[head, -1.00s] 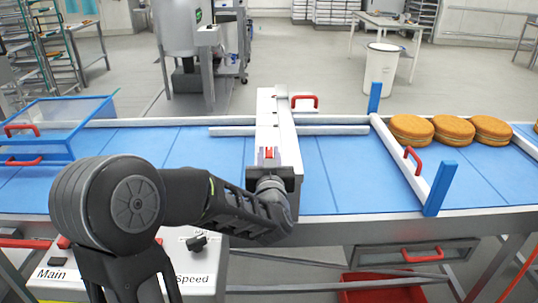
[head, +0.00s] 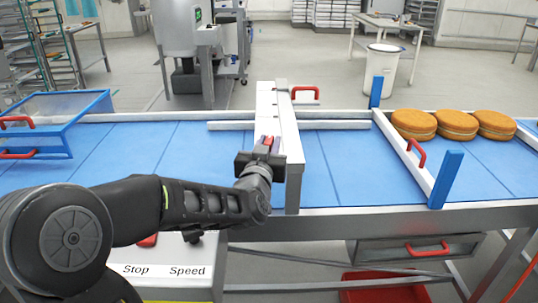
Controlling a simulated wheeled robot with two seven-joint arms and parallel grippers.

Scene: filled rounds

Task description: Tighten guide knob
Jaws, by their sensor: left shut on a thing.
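My left gripper (head: 263,152) reaches in from the left over the blue conveyor. It is at the near left side of the white bridge (head: 292,150) that stands across the belt. A small red knob (head: 269,142) shows between its fingers, and the gripper is shut on it. The gripper hides most of the knob and its mount. Pale guide rails run along the belt, one (head: 230,126) to the left of the bridge and one (head: 335,125) to its right. My right gripper is not in view.
Filled rounds (head: 457,122) sit on the belt at the right, behind a slanted rail with a red handle (head: 416,152) and blue posts (head: 445,180). A blue-framed clear cover (head: 60,130) stands at the left. A control box (head: 165,280) sits below my arm.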

